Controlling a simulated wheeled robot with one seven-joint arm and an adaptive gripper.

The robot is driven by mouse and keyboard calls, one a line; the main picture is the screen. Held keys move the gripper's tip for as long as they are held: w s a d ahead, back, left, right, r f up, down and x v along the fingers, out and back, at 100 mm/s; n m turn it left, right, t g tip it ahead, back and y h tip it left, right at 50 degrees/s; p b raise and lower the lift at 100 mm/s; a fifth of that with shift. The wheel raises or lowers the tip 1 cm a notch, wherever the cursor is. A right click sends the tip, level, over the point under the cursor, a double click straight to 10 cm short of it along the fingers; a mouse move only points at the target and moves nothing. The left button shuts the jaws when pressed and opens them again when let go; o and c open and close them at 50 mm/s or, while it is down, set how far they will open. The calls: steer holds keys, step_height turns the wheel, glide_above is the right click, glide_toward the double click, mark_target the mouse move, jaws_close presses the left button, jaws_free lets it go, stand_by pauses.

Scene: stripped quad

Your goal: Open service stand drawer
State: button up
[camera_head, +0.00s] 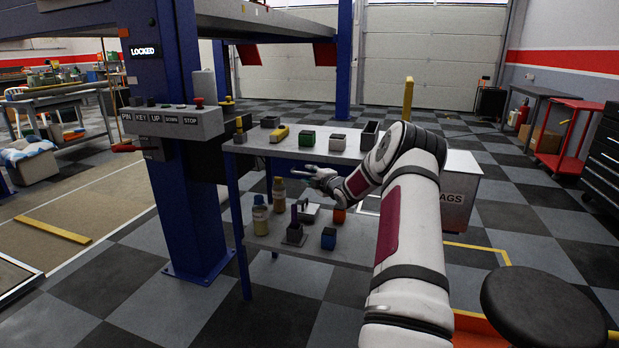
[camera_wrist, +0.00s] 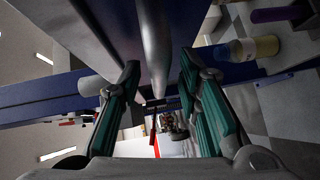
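The service stand (camera_head: 262,150) has a grey top, blue legs and a lower shelf (camera_head: 272,233). My gripper (camera_head: 318,175) is at the stand's near edge, below the top and above the lower shelf. In the wrist view, my gripper (camera_wrist: 159,60) is open, with green-padded fingers apart. A round metal bar (camera_wrist: 152,38), which looks like the drawer handle, runs between the fingers. Bare space shows on both sides of it, and I cannot tell whether either pad touches it. The drawer front is not clearly seen in the head view, so I cannot tell its opening.
Bottles (camera_head: 260,215) and small containers stand on the lower shelf. A blue lift post (camera_head: 180,140) with a control box (camera_head: 172,122) stands left. A black stool (camera_head: 540,312) is at front right.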

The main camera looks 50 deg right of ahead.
steer(key=shift+w, duration=0.25)
steer(key=shift+d, duration=0.1)
jaws_close()
